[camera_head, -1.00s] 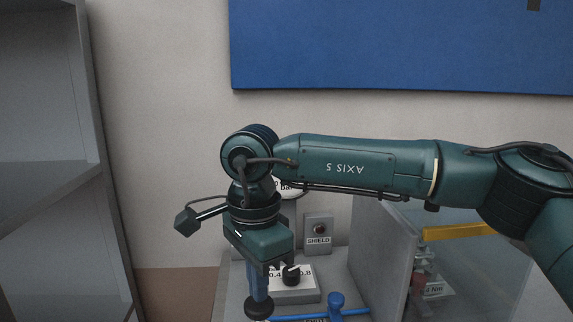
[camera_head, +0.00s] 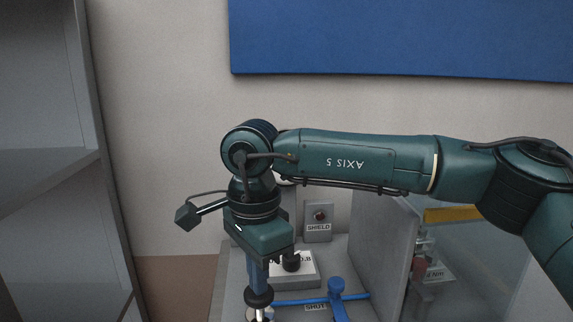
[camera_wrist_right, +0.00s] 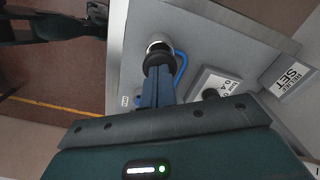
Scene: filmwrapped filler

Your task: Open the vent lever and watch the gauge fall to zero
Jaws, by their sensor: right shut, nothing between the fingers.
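My right gripper (camera_head: 258,284) points straight down over the grey bench panel, its blue fingers shut with nothing between them. A round black part (camera_head: 258,298) is at the fingertips, above a shiny metal stem; I cannot tell if this is the vent lever. The wrist view also shows the fingers (camera_wrist_right: 158,88), with the black part (camera_wrist_right: 157,60) and pale metal just beyond. A blue valve handle (camera_head: 337,287) on a blue pipe stands to the right, by a label that seems to read SHUT. The gauge is mostly hidden behind my arm. My left gripper is not seen.
A dial block with a black knob (camera_head: 291,261) is close behind my gripper. A grey partition (camera_head: 380,245) and clear guard are at right, grey shelves (camera_head: 50,150) at left.

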